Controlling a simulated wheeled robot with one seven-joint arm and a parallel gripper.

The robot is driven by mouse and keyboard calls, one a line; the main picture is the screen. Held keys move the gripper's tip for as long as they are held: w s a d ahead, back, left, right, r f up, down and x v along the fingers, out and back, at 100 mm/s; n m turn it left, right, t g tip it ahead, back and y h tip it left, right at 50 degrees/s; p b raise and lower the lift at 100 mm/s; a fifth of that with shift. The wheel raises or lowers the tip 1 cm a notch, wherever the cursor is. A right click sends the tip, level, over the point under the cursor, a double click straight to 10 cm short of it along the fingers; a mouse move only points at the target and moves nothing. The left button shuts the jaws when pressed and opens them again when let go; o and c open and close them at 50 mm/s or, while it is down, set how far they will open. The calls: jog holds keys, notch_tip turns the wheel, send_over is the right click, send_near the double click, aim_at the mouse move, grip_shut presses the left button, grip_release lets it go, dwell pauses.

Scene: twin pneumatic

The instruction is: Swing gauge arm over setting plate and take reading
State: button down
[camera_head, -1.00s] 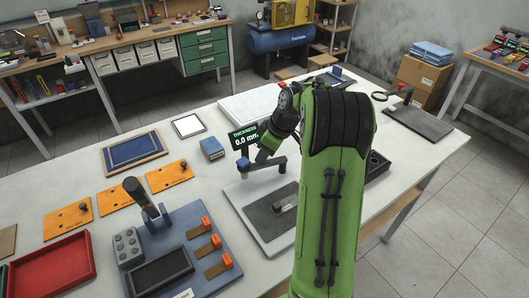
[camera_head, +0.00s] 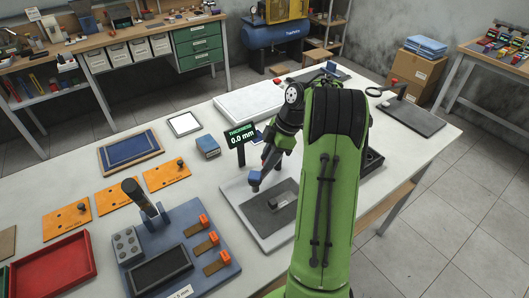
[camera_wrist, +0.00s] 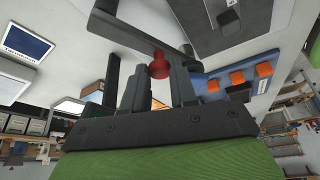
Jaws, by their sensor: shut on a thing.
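The gauge's display post (camera_head: 239,135) stands behind the grey base and reads "THICKNESS 0.0 mm". The dark setting plate (camera_head: 262,217) lies on the light grey base (camera_head: 240,212), with a small dark block on it. The gauge arm's blue end (camera_head: 253,179) hangs above the left rear part of the base. In the wrist view the gauge arm (camera_wrist: 128,32) is a dark bar, with a red knob (camera_wrist: 159,65) between my fingers. My gripper (camera_wrist: 158,78) is shut on this knob. My arm partly hides the gauge in the head view.
A blue fixture (camera_head: 205,215) with orange clamps stands left of the base. A blue box (camera_head: 208,147) sits behind left. Several orange plates (camera_head: 167,174) and a red tray (camera_head: 52,272) lie further left. A dark stand (camera_head: 412,116) is at right.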

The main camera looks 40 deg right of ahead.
jog(key=shift+s+d+r+n+g+p, duration=0.1)
jog(key=shift+s+d+n+g+p, duration=0.45)
jog(key=shift+n, duration=0.9)
jog(key=shift+s+d+f+n+g+p, duration=0.1)
jog(key=shift+s+d+n+g+p, duration=0.45)
jog(key=shift+n, duration=0.85)
jog(key=shift+s+d+r+n+g+p, duration=0.1)
jog(key=shift+s+d+n+g+p, duration=0.45)
jog(key=shift+n, duration=0.9)
jog(key=c, duration=0.9)
grip_release()
jog(key=p+v, duration=0.5)
jog(key=v, duration=0.3)
jog(key=p+v, duration=0.5)
jog(key=v, duration=0.2)
jog(key=shift+w+d+r, duration=0.1)
jog(key=shift+d+r, duration=0.15)
jog(key=shift+d, duration=0.1)
